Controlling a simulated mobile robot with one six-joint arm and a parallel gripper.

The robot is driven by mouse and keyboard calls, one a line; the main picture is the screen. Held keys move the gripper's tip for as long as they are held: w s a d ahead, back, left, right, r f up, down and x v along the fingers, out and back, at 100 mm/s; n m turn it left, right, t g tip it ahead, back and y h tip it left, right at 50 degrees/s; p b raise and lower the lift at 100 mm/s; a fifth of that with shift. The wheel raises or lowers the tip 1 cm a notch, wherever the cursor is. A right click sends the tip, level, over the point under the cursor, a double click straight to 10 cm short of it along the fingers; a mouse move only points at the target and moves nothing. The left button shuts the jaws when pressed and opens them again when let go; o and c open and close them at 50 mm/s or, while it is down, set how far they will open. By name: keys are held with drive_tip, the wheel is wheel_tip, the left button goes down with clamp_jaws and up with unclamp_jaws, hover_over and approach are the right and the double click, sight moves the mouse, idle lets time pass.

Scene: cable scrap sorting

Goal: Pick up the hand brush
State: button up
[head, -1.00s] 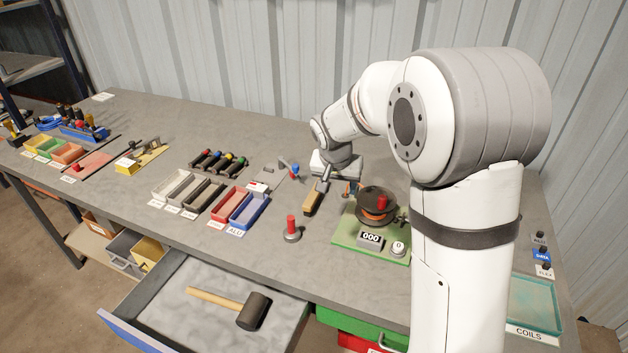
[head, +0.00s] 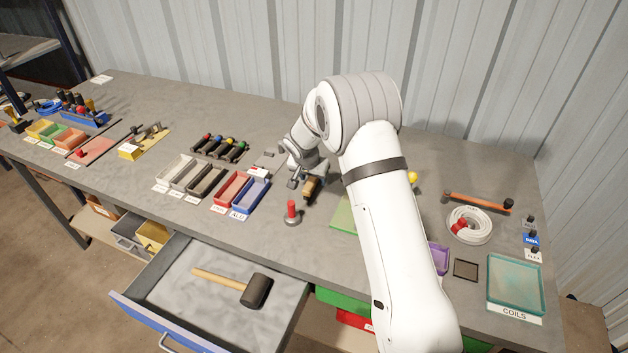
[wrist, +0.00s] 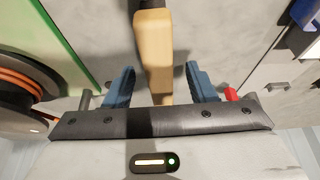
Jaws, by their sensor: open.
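The hand brush (head: 311,187) has a tan wooden body and lies on the grey bench, partly behind my gripper in the head view. In the wrist view the brush (wrist: 153,50) runs away from my gripper, its tan part nearest and a dark part at the top edge. My gripper (wrist: 162,88) is open, with one blue finger on each side of the line of the brush. In the head view my gripper (head: 296,181) is close by the brush. I cannot tell the height gap, and I see no grip on it.
A red-knobbed post (head: 292,213) stands just in front of the brush. Red and blue bins (head: 250,194) are to the left. A green-based device with an orange coil (wrist: 22,88) is close on the wrist view's left. An open drawer (head: 175,300) holds a mallet.

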drive_tip(key=shift+w+d+f, duration=0.1)
drive_tip(key=shift+w+f, duration=0.15)
drive_tip(key=shift+f, duration=0.45)
drive_tip(key=shift+f+b, duration=0.25)
drive_tip(key=shift+b, duration=0.45)
idle(0.4)
drive_tip(key=c, duration=1)
clamp_jaws()
drive_tip(key=shift+r, duration=0.15)
